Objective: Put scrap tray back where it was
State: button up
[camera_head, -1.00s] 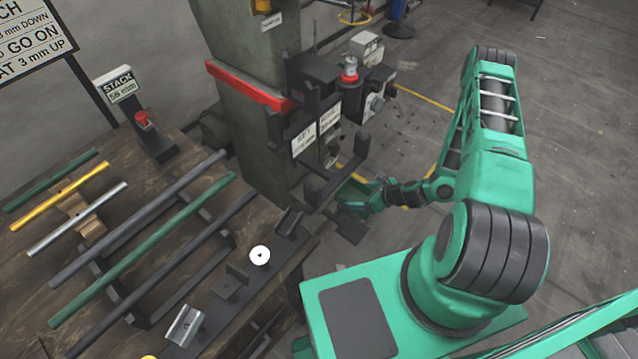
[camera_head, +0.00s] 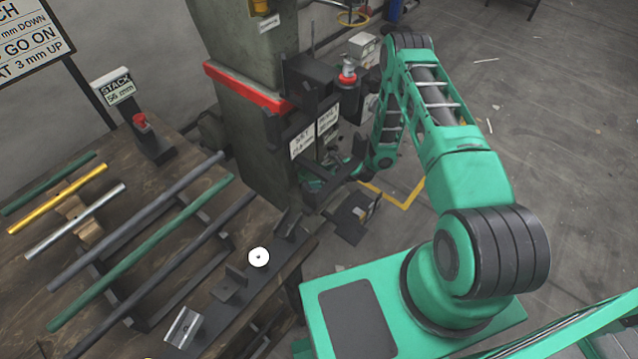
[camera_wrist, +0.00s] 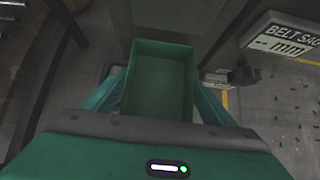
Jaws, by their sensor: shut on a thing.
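The scrap tray (camera_wrist: 160,78) is a green, open-topped box. It fills the middle of the wrist view and looks empty. My gripper (camera_wrist: 157,97) is shut on it, with one teal finger along each side of the tray. The grey-green rivet press (camera_head: 250,125) stands left of my arm in the head view. In that view my arm reaches down behind the press's front fittings. Only bits of green show there, and I cannot tell tray from gripper. Whether the tray touches anything beneath it is hidden.
A wooden bench (camera_head: 185,265) with several rods and dark fixtures is at the left. Black brackets and signs jut from the press. A dark plate (camera_head: 345,222) sits low in front of it. A belt sign (camera_wrist: 285,42) is close at the right in the wrist view. Open floor (camera_head: 560,140) lies right.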

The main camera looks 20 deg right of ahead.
jog(key=shift+a+f, duration=0.1)
jog(key=shift+f, duration=1.9)
jog(key=shift+w+a+f, duration=0.1)
jog(key=shift+w+f, duration=0.05)
jog(key=shift+w, duration=0.1)
jog(key=shift+f, duration=0.1)
jog(key=o, duration=1.5)
jog(key=shift+c, duration=0.2)
jog(key=v, duration=1.2)
jog(key=shift+s, duration=0.1)
